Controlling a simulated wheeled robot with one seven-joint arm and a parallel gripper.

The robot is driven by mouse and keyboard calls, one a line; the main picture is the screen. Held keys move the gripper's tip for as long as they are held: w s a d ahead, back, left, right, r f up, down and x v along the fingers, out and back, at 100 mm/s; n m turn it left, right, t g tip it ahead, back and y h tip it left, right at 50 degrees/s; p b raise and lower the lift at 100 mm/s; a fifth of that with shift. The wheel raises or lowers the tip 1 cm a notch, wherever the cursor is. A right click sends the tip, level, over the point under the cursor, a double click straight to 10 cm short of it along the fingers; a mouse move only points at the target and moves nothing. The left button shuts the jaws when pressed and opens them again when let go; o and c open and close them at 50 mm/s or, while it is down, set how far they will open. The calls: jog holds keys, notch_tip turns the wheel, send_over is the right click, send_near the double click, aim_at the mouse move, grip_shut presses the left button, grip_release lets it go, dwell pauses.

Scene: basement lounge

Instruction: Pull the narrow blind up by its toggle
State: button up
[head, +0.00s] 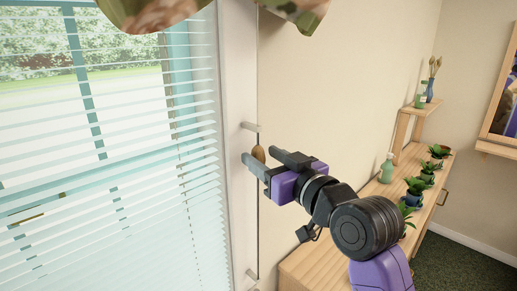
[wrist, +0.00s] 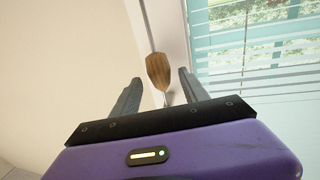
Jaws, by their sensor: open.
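The toggle (head: 259,154) is a small brown wooden piece on a thin dark cord beside the window frame. In the wrist view the toggle (wrist: 158,71) shows just beyond and between the fingertips. My gripper (head: 259,161) is open at the toggle, with a finger on either side of it in the picture; in the wrist view my gripper (wrist: 159,76) shows no clear contact. The blind (head: 110,170), with pale slats, hangs lowered over the window at the left; part of it also shows in the wrist view (wrist: 260,65).
A wooden sideboard (head: 318,262) with potted plants (head: 415,187) and a green bottle (head: 386,168) runs along the wall at the right. A small shelf (head: 419,109) with vases stands behind. Patterned cloth (head: 160,12) hangs at the top. The wall beside the cord is bare.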

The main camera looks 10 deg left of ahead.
jog(key=shift+x, duration=1.3)
jog(key=shift+s, duration=0.1)
grip_shut()
dwell(0.4)
